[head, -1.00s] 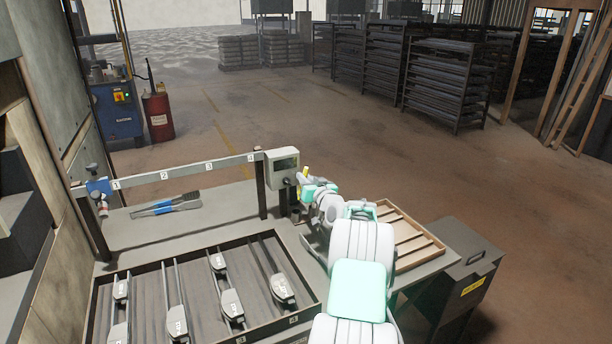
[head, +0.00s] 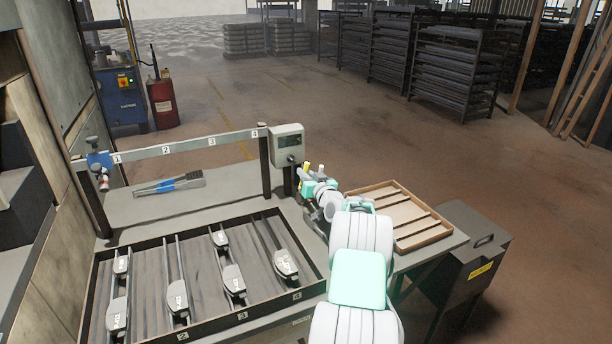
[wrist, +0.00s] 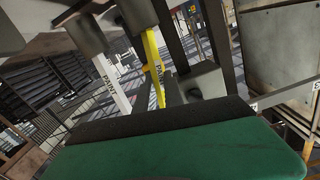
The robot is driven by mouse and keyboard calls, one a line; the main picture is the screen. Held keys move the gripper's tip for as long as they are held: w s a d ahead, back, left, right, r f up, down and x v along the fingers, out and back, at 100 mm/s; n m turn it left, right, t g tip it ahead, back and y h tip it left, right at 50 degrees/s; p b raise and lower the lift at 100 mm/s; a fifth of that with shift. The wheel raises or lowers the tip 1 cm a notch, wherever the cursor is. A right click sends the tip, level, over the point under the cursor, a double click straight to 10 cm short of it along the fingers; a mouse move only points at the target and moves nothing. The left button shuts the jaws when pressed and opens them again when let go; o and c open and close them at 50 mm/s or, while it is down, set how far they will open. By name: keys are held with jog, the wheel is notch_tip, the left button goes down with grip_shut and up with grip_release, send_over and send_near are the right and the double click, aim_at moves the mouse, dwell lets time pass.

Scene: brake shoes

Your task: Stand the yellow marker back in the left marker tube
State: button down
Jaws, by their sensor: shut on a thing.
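The yellow marker (head: 307,167) shows as a small yellow tip beside the grey box on the right post, at my gripper (head: 308,183). In the wrist view the yellow marker (wrist: 152,55) is long and slanted, with dark lettering. My gripper is shut on it, though the contact is partly hidden.
A grey box (head: 287,143) with a screen tops the right post. A wooden tray (head: 425,237) with slats lies right of my arm. A dark tray (head: 200,322) of brake shoes fills the near left bench. A blue-handled brush (head: 188,182) lies behind it.

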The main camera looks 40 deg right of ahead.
jog(key=c, duration=1.4)
grip_release()
jog(key=shift+o, duration=0.2)
jog(key=shift+s, duration=0.15)
jog(key=v, duration=0.7)
jog(key=shift+s+b, duration=0.3)
jog(key=shift+b, duration=0.1)
jog(key=shift+w+a, duration=0.1)
jog(key=shift+a, duration=0.05)
